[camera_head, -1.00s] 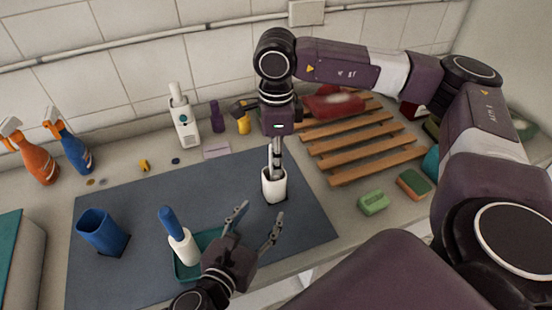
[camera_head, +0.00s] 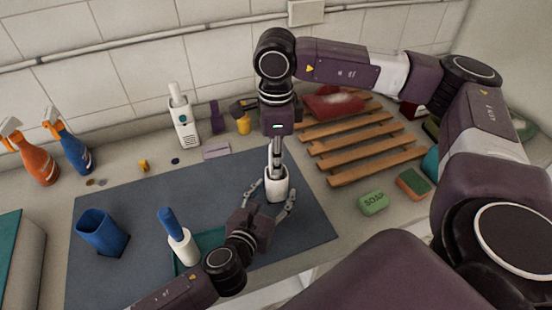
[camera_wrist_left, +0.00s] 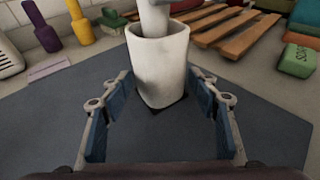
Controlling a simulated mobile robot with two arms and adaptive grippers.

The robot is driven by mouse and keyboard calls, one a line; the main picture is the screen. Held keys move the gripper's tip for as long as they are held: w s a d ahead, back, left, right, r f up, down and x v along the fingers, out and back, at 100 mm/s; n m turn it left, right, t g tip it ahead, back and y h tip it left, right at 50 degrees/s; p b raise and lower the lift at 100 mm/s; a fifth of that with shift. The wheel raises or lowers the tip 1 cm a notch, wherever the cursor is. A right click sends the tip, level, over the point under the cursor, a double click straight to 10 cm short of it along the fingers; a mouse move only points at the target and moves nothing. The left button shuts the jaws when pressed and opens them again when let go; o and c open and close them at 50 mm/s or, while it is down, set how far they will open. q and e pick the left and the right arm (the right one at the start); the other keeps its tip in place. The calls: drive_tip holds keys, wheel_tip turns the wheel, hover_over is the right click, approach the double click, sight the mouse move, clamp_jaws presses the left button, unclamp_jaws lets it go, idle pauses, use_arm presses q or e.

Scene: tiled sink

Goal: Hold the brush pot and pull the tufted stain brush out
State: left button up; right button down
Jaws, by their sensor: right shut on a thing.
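The white brush pot (camera_head: 277,190) stands upright on the dark mat below my right gripper; it is large in the left wrist view (camera_wrist_left: 160,75). A pale grey shaft, which looks like the tufted stain brush (camera_wrist_left: 155,18), rises from its mouth; its head is hidden inside. My right gripper (camera_head: 276,160) points straight down and is shut on the brush top just above the pot. My left gripper (camera_head: 272,188) is open and low, one finger on each side of the pot. In the left wrist view a gap shows between each finger and the pot.
A blue-handled brush in a white holder (camera_head: 184,248) stands by a teal tray (camera_head: 212,240) left of my left gripper. A blue cup (camera_head: 102,232) is farther left. A wooden rack (camera_head: 365,140), green soap (camera_head: 373,203) and a sponge (camera_head: 413,184) lie right.

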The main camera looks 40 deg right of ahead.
use_arm(q)
drive_tip(key=shift+c, duration=0.3)
drive_tip(key=c, duration=0.4)
drive_tip(key=o, duration=1.2)
drive_tip(key=c, duration=1.5)
use_arm(e)
drive_tip(key=shift+s, duration=0.1)
use_arm(q)
drive_tip(key=shift+w+a, duration=0.15)
drive_tip(key=shift+w, duration=0.1)
use_arm(e)
drive_tip(key=shift+s, duration=0.1)
